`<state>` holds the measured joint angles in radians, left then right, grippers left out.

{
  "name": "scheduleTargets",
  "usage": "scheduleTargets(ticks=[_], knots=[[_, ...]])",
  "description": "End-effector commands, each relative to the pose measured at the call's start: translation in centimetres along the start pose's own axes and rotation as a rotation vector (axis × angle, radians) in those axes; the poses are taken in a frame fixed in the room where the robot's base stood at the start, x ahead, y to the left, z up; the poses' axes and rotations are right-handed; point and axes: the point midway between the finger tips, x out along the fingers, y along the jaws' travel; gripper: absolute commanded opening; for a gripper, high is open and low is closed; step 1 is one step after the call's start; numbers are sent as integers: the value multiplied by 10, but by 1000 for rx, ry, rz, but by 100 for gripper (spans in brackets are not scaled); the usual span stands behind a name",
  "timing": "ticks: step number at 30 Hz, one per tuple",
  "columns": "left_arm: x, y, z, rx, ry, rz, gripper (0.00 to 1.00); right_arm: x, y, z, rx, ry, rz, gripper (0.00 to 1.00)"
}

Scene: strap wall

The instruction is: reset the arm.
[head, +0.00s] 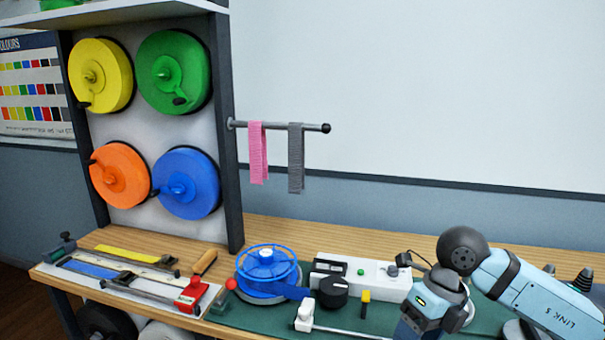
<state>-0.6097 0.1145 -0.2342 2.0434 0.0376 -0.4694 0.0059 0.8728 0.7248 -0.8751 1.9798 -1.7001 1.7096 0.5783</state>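A light blue and dark grey arm, my right one, comes in from the right edge. Its rounded dark joint is above the bench, and its wrist part bends down and leaves the picture at the bottom. The fingers of my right gripper are not visible. My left arm and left gripper do not show.
A wooden bench (350,238) carries a blue reel (267,262), a white device (378,276) with a black knob (333,292), and a measuring jig (120,276) with a red block (192,294). Yellow (112,68), green (160,50), orange (112,188) and blue (200,165) spools hang behind. Pink (258,155) and grey (296,160) straps hang from a rod.

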Motion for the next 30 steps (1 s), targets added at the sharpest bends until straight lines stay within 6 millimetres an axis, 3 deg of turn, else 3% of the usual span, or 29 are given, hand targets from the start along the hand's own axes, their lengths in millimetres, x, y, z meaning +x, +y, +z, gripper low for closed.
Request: scheduleTargets(ticks=[1,6,10,14,17,20,23,26,30], knots=[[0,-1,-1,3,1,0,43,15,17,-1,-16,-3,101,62],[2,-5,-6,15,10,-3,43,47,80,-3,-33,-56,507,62],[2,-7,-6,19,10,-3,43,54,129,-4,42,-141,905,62],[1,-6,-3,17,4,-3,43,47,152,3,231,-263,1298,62],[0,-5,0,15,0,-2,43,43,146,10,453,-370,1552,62],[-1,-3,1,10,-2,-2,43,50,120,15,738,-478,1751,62],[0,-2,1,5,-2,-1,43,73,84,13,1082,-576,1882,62],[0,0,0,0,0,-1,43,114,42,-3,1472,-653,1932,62],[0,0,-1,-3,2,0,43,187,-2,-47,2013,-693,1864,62]])
